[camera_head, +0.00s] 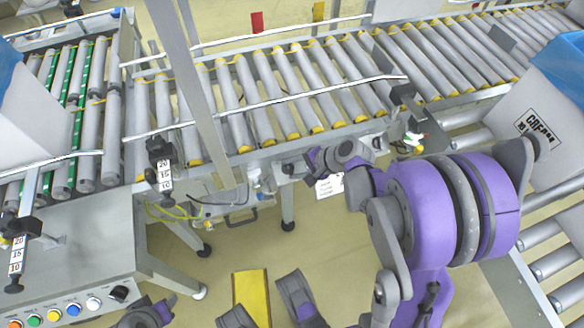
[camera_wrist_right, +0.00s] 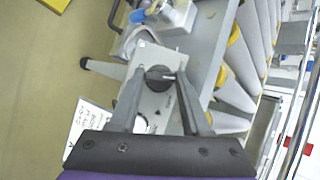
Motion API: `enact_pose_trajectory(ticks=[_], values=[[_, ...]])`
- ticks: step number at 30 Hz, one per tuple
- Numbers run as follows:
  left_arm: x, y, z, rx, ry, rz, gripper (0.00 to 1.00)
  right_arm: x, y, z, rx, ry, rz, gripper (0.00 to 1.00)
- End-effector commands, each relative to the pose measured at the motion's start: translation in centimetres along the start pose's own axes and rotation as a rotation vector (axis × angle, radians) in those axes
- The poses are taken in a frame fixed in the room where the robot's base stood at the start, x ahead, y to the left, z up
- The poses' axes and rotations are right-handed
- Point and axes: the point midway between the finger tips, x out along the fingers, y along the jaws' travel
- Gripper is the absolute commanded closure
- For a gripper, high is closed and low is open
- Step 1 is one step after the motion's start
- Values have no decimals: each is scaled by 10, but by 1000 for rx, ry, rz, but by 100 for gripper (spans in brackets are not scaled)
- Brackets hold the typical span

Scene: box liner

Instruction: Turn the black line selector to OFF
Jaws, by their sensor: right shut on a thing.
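The black line selector (camera_wrist_right: 158,77) is a round black knob with a pale pointer mark, on the face of a small grey box (camera_wrist_right: 152,57) in the right wrist view. The pale mark points to the right of that picture. My right gripper (camera_wrist_right: 160,82) is shut on the knob, one finger on each side. In the head view my right gripper (camera_head: 328,160) is at the front edge of the roller conveyor, and it hides the knob. Any position lettering by the knob is too small to read.
The roller conveyor (camera_head: 300,85) runs behind my right gripper. A white paper label (camera_head: 330,187) hangs just below it. At the lower left is a panel with several coloured buttons (camera_head: 53,314). A grey post (camera_head: 190,80) stands left of the gripper. The floor below is mostly open.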

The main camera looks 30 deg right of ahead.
Motion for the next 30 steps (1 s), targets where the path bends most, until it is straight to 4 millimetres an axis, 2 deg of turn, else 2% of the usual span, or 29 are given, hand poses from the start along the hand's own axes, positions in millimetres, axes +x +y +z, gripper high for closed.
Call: enact_pose_trajectory(ticks=[12, 29, 30], values=[[14, 0, 4, 0, -4, 0, 55, 0, 3, 0, 177, 2, -111, 100], [15, 0, 4, 0, -5, 0, 55, 0, 2, 0, 206, 2, -128, 100], [15, 0, 4, 0, -5, 0, 55, 0, 2, 0, 206, 2, -128, 49]])
